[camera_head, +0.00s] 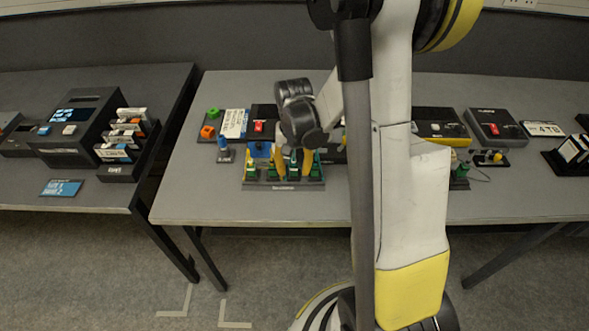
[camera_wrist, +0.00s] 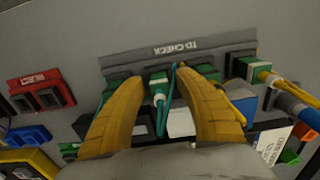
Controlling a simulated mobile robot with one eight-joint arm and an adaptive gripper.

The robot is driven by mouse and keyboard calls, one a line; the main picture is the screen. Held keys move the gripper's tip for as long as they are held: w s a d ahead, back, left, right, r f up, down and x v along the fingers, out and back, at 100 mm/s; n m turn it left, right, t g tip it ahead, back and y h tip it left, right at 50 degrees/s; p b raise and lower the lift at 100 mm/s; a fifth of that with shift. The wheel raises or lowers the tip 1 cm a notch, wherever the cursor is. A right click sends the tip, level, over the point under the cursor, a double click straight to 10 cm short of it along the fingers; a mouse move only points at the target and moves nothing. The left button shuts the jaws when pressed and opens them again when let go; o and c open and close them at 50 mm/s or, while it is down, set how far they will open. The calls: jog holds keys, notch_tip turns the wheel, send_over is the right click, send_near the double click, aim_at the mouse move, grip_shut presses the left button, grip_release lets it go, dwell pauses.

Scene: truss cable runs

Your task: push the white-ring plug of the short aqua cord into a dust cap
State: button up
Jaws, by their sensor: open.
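My gripper (camera_wrist: 168,78) is open, with its two yellow fingers apart over a rack (camera_wrist: 210,50) marked TO CHECK. A green plug (camera_wrist: 158,80) with an aqua cord (camera_wrist: 163,115) stands between the fingers in the wrist view, with a gap on each side. I cannot make out a dust cap for certain.
Another green plug (camera_wrist: 258,72) with a yellow cord sits close to the right finger. A red block (camera_wrist: 40,90) marked REJECT lies left in the wrist view.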

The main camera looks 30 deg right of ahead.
aim_at(294, 165)
jog(key=shift+c, duration=0.5)
grip_shut()
jog(key=shift+r, duration=0.3)
jog(key=shift+r+p, duration=1.75)
jog(key=shift+r, duration=0.4)
